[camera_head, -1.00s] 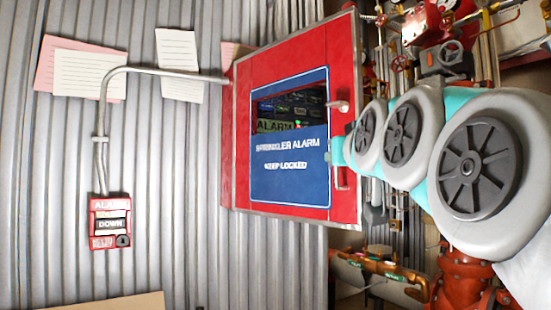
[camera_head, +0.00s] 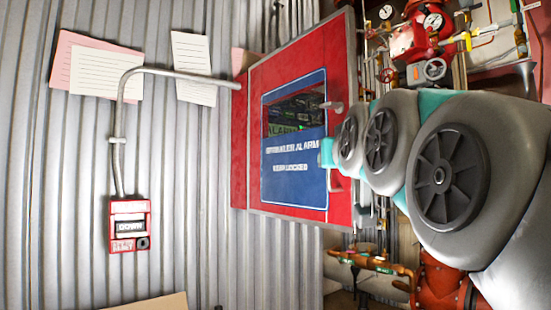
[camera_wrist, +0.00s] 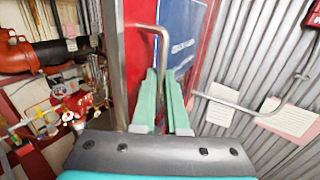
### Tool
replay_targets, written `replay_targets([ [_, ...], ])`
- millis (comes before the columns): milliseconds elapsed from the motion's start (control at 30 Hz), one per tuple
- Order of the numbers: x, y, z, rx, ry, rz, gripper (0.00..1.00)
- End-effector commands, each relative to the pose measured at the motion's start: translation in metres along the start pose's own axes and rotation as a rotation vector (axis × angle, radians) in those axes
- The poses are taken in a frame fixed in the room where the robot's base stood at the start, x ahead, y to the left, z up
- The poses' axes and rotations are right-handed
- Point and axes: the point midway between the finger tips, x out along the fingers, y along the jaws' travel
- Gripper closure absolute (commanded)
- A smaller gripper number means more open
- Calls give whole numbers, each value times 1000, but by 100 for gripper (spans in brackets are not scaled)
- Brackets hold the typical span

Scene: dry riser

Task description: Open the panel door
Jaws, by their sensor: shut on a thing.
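The red panel door (camera_head: 340,60) has a metal rim, a dark window and a blue sign reading "SPRINKLER ALARM". It is seen at a slant in the head view, and the inside of the panel is hidden. Whether it stands ajar is hard to tell. A bent metal handle (camera_wrist: 163,48) rises from the door in the wrist view. My gripper (camera_wrist: 165,88) has its two teal fingers around the handle's long bar, shut on it. In the head view my arm comes from the right, and the fingertips reach the door's right side. A knob (camera_head: 333,106) sits above them.
A conduit (camera_head: 118,120) runs on the corrugated wall to a red alarm box (camera_head: 130,225). Paper sheets (camera_head: 105,75) hang at upper left. Red valves (camera_head: 415,45), gauges and pipes crowd the right, behind my arm. An orange pipe (camera_head: 375,265) lies below.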

Motion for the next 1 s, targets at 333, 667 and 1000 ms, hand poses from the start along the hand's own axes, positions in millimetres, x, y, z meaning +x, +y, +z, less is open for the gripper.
replay_targets([
  [333, 4, 0, 8, -1, -18, 0, 85],
  [667, 1, 0, 4, 0, -8, 1, 60],
  [1000, -6, 0, 2, 0, -5, 1, 60],
])
